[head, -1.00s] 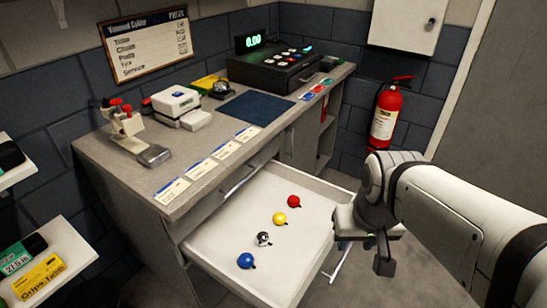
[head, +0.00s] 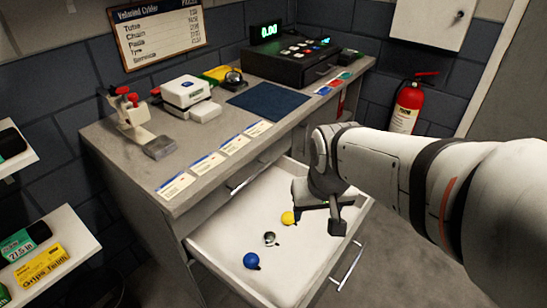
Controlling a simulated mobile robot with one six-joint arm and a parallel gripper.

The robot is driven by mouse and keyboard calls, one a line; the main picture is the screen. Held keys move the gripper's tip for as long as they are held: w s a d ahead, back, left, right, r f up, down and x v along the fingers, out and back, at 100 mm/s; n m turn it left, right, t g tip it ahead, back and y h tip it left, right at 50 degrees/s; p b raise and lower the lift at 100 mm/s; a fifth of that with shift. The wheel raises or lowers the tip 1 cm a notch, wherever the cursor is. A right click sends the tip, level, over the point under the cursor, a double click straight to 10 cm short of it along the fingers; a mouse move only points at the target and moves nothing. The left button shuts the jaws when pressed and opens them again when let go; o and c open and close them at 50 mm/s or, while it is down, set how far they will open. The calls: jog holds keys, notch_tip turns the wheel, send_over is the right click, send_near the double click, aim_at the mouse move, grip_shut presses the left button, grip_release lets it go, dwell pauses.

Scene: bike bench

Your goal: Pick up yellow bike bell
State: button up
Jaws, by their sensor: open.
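The yellow bike bell (head: 288,217) lies in the open white drawer (head: 222,237), just left of my gripper. A silver-and-black bell (head: 270,239) and a blue bell (head: 251,260) lie nearer the drawer's front left. My gripper (head: 318,218) is open and hangs over the drawer's right part, its fingers partly seen. No bell shows between the fingers. The red bell is not in sight; my gripper and arm cover the area behind the yellow bell.
The counter (head: 105,140) above the drawer carries a cash register (head: 290,60), a blue mat (head: 268,102) and a white device (head: 186,92). The drawer walls surround the bells. A fire extinguisher (head: 405,108) hangs at the right wall. Shelves stand at left.

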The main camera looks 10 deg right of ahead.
jog(key=shift+o, duration=1.2)
jog(key=w+f+t+b, duration=0.1)
jog(key=w+f+b, duration=0.6)
jog(key=w+f, duration=0.7)
notch_tip(320, 180, down, 2)
jog(key=shift+b, duration=0.4)
jog(key=b, duration=0.4)
send_near(289, 217)
notch_tip(289, 217, down, 3)
jog(key=shift+t, duration=0.4)
jog(key=x, duration=0.2)
jog(key=b+x, duration=0.1)
jog(key=x, duration=0.4)
jog(key=shift+w+f+b, duration=0.1)
jog(key=shift+w+b, duration=0.25)
jog(key=c, duration=1.1)
